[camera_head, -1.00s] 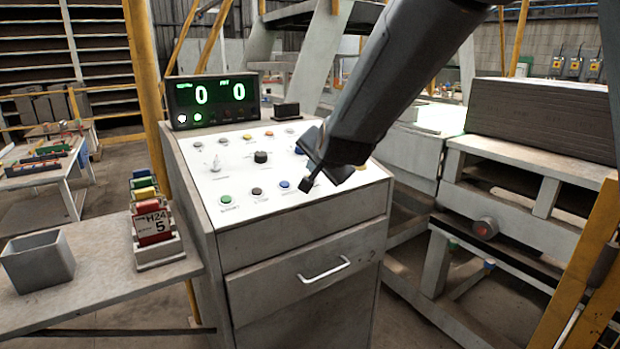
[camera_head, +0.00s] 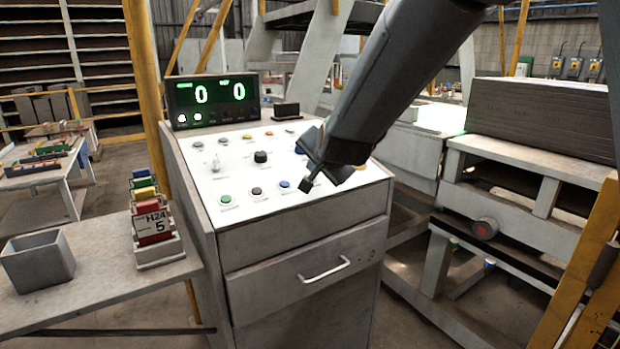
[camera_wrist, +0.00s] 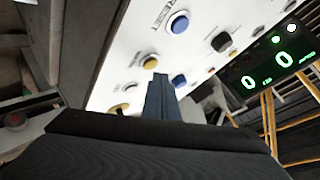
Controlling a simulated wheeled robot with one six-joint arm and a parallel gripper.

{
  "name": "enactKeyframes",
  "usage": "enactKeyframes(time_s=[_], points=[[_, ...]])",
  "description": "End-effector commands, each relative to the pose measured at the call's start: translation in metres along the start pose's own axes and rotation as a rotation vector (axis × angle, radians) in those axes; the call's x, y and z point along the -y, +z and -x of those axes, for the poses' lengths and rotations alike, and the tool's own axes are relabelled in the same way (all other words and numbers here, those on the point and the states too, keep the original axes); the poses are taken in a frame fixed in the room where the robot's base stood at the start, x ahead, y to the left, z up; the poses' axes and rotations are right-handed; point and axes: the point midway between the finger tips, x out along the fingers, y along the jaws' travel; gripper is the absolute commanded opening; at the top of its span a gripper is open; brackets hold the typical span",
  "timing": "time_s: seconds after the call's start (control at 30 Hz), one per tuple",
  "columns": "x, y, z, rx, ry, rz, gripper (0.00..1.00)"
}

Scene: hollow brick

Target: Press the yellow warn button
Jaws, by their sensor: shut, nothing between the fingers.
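The white sloped control panel (camera_head: 240,176) carries several coloured buttons and knobs. In the head view one yellow control (camera_head: 361,168) peeks out at the right, partly behind my wrist; the other is hidden by my gripper. My gripper (camera_head: 306,186) is shut and empty, low over the panel's front row, right of the blue button (camera_head: 284,184). I cannot tell whether its tip (camera_wrist: 158,76) touches anything.
A display box (camera_head: 214,101) reading 0 and 0 stands behind the panel. A blue button (camera_wrist: 179,22) labelled RESET and a black knob (camera_wrist: 222,42) are close to my gripper. A side table (camera_head: 100,290) at left holds a grey bin (camera_head: 38,262) and coloured tags.

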Motion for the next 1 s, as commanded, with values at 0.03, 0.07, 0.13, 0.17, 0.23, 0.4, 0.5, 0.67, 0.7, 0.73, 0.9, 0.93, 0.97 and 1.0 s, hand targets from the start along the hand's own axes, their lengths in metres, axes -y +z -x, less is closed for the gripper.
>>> enactKeyframes(time_s=[0.03, 0.07, 0.13, 0.17, 0.23, 0.4, 0.5, 0.67, 0.7, 0.73, 0.9, 0.93, 0.97, 1.0], points=[[-0.0013, 0.0013, -0.0017, 0.000, 0.000, 0.000, 0.00], [-0.0019, 0.0018, -0.0025, 0.000, 0.000, 0.000, 0.00], [-0.0033, 0.0032, -0.0043, 0.000, 0.000, 0.000, 0.00], [-0.0038, 0.0037, -0.0050, 0.000, 0.000, 0.000, 0.00], [-0.0043, 0.0043, -0.0058, 0.000, 0.001, 0.000, 0.00], [-0.0038, 0.0039, -0.0053, 0.000, 0.000, 0.000, 0.00], [-0.0038, 0.0039, -0.0052, 0.000, 0.000, 0.000, 0.00], [-0.0042, 0.0043, -0.0058, 0.000, 0.000, 0.000, 0.00], [-0.0044, 0.0045, -0.0061, 0.000, 0.000, 0.000, 0.00], [-0.0046, 0.0047, -0.0063, 0.000, 0.000, 0.000, 0.00], [-0.0056, 0.0057, -0.0077, 0.000, 0.000, 0.000, 0.00], [-0.0058, 0.0059, -0.0079, 0.000, 0.000, 0.000, 0.00], [-0.0060, 0.0061, -0.0082, 0.000, 0.000, 0.000, 0.00], [-0.0062, 0.0063, -0.0085, 0.000, 0.000, 0.000, 0.00]])
